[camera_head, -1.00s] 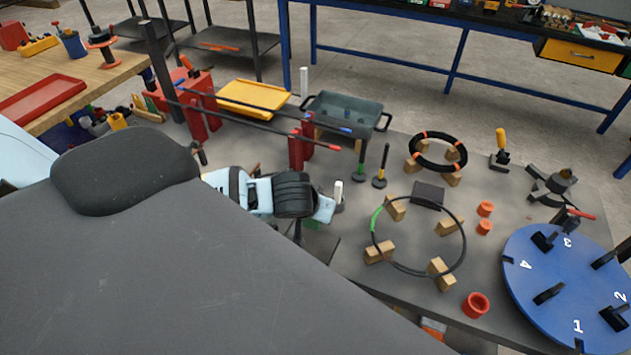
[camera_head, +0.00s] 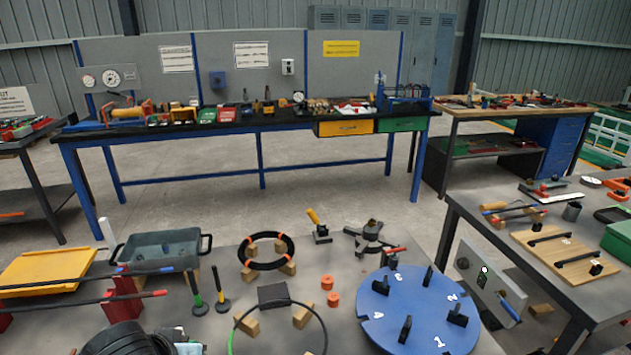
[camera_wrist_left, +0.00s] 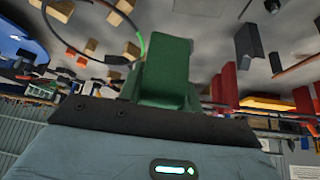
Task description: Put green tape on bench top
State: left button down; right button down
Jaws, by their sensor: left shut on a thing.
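My left gripper (camera_wrist_left: 160,105) is shut on a dark green block-shaped thing (camera_wrist_left: 166,72), which I take to be the green tape. It fills the middle of the left wrist view and hides the fingertips. In the head view only part of my left wrist shows at the bottom left edge, and the green thing is not visible there. A blue-legged bench with a dark top (camera_head: 285,123) stands at the back, with several items along it. I cannot tell whether this is the bench the task names. My right gripper is not in view.
The near grey table (camera_head: 345,264) holds a yellow tray (camera_head: 48,268), a grey bin (camera_head: 160,250), a black coil (camera_head: 266,250), a thin ring (camera_head: 322,318) on wood blocks and a blue disc (camera_head: 418,312). Another table (camera_head: 600,272) stands at right. Open floor lies between.

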pick_arm(q)
jog(key=r, duration=0.1)
jog(key=s+d+r, duration=0.1)
jog(key=shift+s+d+r+m, duration=0.1)
jog(key=shift+d+r+m, duration=0.1)
jog(key=shift+r+m, duration=0.2)
jog(key=s+f, duration=0.1)
jog(key=f, duration=0.3)
jog(key=s+f, duration=0.1)
jog(key=f, duration=0.3)
jog(key=s+f, duration=0.1)
jog(key=f, duration=0.3)
jog(key=shift+s+f, duration=0.2)
jog(key=shift+f, duration=0.15)
